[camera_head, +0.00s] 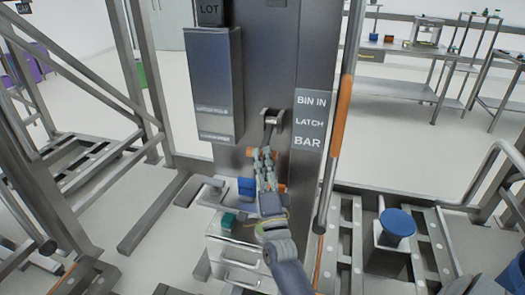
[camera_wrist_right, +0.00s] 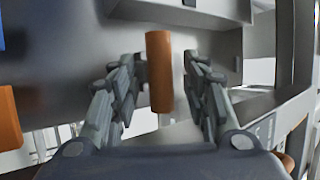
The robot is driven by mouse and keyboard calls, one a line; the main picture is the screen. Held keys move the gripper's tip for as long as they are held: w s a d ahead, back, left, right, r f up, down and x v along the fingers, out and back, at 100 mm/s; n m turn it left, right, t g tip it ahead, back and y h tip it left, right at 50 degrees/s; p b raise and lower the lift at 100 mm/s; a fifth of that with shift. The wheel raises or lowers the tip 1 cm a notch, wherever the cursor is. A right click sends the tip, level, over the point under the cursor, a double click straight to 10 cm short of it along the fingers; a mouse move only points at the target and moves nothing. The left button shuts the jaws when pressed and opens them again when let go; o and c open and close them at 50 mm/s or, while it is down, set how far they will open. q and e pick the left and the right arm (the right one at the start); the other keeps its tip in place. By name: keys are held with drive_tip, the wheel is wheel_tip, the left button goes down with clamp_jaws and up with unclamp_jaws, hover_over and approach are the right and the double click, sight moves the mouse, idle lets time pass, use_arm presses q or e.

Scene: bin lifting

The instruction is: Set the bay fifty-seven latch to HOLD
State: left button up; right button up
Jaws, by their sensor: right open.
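A grey metal latch lever (camera_head: 271,118) sits on the front of the dark upright column, left of a label plate (camera_head: 309,121) reading BIN IN, LATCH and BAR. My right gripper (camera_head: 263,154) is just below the lever and hides part of the column. In the right wrist view an orange cylindrical grip (camera_wrist_right: 159,72) stands upright between the two open fingers (camera_wrist_right: 158,80), with a gap on each side. I cannot tell whether this grip belongs to the lever. No HOLD mark or bay number is readable. My left gripper is not in view.
A long bar with an orange sleeve (camera_head: 342,115) stands close right of the column. A grey box (camera_head: 215,85) hangs on its left. A drawer unit (camera_head: 235,262) with a blue block (camera_head: 246,186) and a teal block (camera_head: 229,221) is below. A blue-topped post (camera_head: 398,222) stands right.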

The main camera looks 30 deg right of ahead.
sight(268, 134)
drive_tip(key=shift+x, duration=1)
drive_tip(key=shift+w+r, duration=0.1)
drive_tip(key=shift+w, duration=0.1)
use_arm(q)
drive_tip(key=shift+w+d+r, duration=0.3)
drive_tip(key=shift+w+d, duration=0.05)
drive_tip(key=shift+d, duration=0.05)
